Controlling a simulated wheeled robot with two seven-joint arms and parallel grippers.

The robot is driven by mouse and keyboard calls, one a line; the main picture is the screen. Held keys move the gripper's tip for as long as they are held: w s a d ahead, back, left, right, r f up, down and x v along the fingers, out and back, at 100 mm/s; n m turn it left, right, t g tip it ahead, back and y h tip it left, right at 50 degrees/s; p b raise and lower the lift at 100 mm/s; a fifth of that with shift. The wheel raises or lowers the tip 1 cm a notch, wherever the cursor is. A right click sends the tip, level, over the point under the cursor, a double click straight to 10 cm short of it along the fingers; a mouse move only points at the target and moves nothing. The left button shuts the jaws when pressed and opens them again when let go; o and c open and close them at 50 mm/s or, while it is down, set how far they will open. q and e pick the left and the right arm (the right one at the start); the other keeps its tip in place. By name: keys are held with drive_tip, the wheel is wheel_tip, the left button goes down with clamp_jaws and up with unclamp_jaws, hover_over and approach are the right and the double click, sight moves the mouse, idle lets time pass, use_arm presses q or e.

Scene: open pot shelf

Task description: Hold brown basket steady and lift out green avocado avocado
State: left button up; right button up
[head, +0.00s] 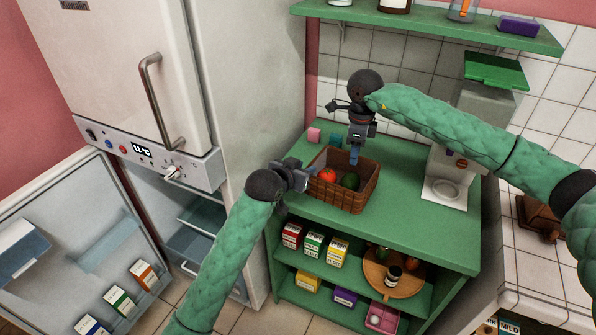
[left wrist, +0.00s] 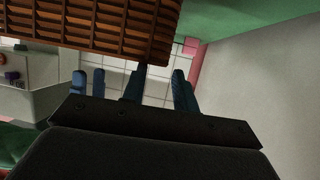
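The brown woven basket (head: 340,197) stands on the green counter and also fills the top of the left wrist view (left wrist: 95,25). The dark green avocado (head: 350,181) lies inside it on the right, beside a red-orange round item (head: 327,175). My left gripper (head: 308,180) is at the basket's left end, close to its rim. In the left wrist view its fingers (left wrist: 132,88) are apart, with their tips by the basket's edge; contact is unclear. My right gripper (head: 354,160) points down over the basket's back side, above and behind the avocado. Its finger gap is too small to judge.
A grey machine (head: 455,150) stands at the right. The fridge (head: 245,90) is close on the left, with its lower door open. The counter right of the basket is clear.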

use_arm(q)
drive_tip(key=shift+x, duration=2)
